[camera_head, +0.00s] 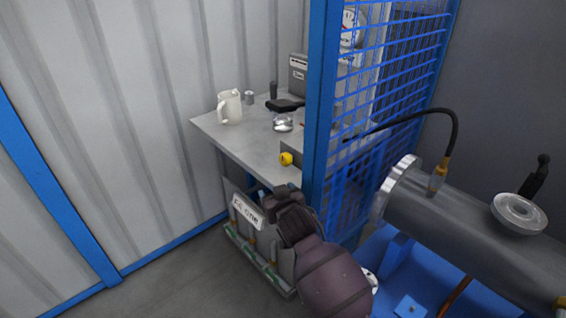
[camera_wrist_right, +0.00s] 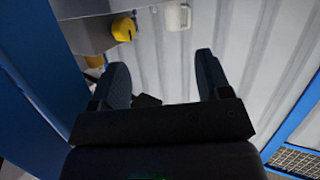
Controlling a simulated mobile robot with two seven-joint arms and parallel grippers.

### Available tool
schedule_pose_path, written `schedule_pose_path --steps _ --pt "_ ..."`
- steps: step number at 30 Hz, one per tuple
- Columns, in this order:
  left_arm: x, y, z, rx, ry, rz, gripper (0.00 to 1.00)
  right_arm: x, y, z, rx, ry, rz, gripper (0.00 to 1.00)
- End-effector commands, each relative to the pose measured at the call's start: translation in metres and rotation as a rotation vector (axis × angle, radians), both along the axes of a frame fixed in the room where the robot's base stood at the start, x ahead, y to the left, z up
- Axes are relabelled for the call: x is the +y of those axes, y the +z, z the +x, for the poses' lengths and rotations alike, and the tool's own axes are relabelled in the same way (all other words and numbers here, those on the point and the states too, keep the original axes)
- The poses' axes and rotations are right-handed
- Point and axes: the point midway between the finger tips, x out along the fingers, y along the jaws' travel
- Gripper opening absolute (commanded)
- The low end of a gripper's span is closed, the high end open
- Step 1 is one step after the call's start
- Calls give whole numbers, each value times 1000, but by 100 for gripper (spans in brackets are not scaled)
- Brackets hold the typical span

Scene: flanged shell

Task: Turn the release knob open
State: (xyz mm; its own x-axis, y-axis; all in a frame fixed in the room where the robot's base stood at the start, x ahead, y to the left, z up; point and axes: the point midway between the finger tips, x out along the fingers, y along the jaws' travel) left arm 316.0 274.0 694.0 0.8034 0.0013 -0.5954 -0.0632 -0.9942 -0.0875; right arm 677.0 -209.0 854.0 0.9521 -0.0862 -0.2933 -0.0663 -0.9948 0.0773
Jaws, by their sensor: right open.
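The yellow release knob (camera_head: 286,159) sits on the front of a grey box (camera_head: 299,160) at the edge of the grey table. In the right wrist view the knob (camera_wrist_right: 123,29) is at the upper left, beyond and left of the fingers. My right gripper (camera_head: 283,192) is just below the knob in the head view, apart from it. Its two fingers are spread and empty in the right wrist view (camera_wrist_right: 163,78). The knob's exact turn angle is too small to tell. My left gripper is not in view.
A blue post (camera_head: 323,100) and mesh fence (camera_head: 390,90) stand close right of the knob. A white jug (camera_head: 230,107) and a glass vessel (camera_head: 283,122) stand on the table (camera_head: 212,126). A labelled rack (camera_head: 244,230) is below. A large flanged cylinder (camera_head: 455,222) lies at right.

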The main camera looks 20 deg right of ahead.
Motion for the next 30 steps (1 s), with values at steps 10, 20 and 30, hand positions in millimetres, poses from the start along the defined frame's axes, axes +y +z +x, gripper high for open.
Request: schedule_pose_path --steps 10,20,30 --pt "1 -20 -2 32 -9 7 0 -6 -20 75 133 -474 168 71" --pt "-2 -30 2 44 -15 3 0 1 5 105 -8 -966 298 71" --pt "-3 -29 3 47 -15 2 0 3 24 110 -138 -1138 346 71"
